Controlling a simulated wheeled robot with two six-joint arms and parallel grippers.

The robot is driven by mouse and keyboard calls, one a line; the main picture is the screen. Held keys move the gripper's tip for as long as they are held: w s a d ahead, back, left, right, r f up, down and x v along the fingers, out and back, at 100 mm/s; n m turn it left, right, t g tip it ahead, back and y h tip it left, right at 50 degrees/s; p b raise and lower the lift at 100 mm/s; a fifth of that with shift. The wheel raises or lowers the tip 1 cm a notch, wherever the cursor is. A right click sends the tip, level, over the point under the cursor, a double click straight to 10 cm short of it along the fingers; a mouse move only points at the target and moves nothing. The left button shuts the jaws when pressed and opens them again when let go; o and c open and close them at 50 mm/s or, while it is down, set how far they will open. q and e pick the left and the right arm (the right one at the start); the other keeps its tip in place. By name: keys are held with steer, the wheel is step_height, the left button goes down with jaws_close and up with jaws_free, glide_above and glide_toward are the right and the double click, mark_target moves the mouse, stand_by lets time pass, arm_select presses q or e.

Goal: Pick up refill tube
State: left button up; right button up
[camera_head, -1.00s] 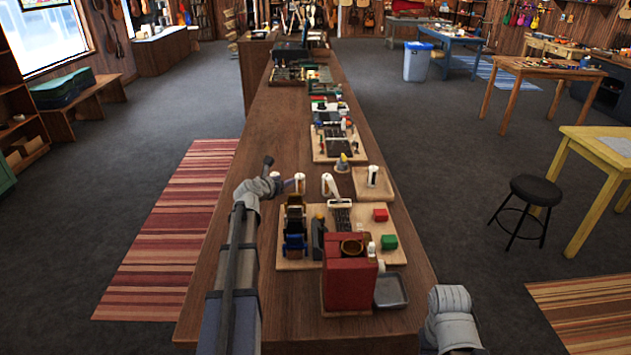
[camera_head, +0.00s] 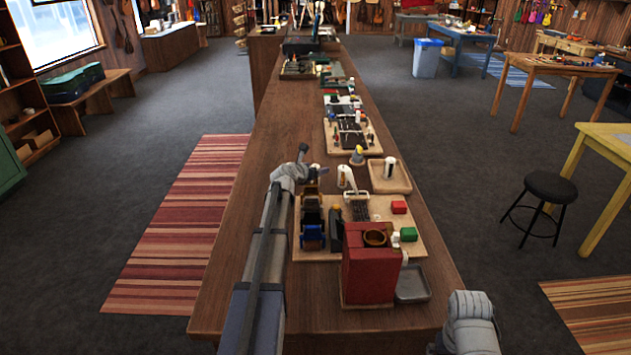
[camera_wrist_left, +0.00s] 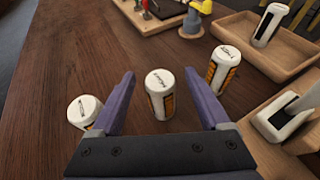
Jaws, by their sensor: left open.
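White refill tubes with black-and-orange sides stand on the wooden counter. In the left wrist view one refill tube (camera_wrist_left: 160,92) is upright, seen in the gap between my left gripper's fingers (camera_wrist_left: 158,78). A second tube (camera_wrist_left: 82,112) is outside the left finger, and a third (camera_wrist_left: 223,68) is beyond the right finger. The jaws are open and nothing is gripped; I cannot tell how near the fingers are to the middle tube. In the head view my left gripper (camera_head: 316,173) partly hides the tubes. My right gripper's jaws are not visible.
A shallow wooden tray (camera_head: 389,182) holds a white tube-like item. A red box (camera_head: 368,268) and grey dish (camera_head: 412,285) are nearer. The counter's left side is clear.

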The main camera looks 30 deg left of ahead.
arm_select(q)
steer(key=shift+w+f, duration=0.2)
steer(key=shift+w, duration=0.2)
steer(key=shift+r, duration=0.1)
steer(key=shift+c, duration=0.5)
jaws_close()
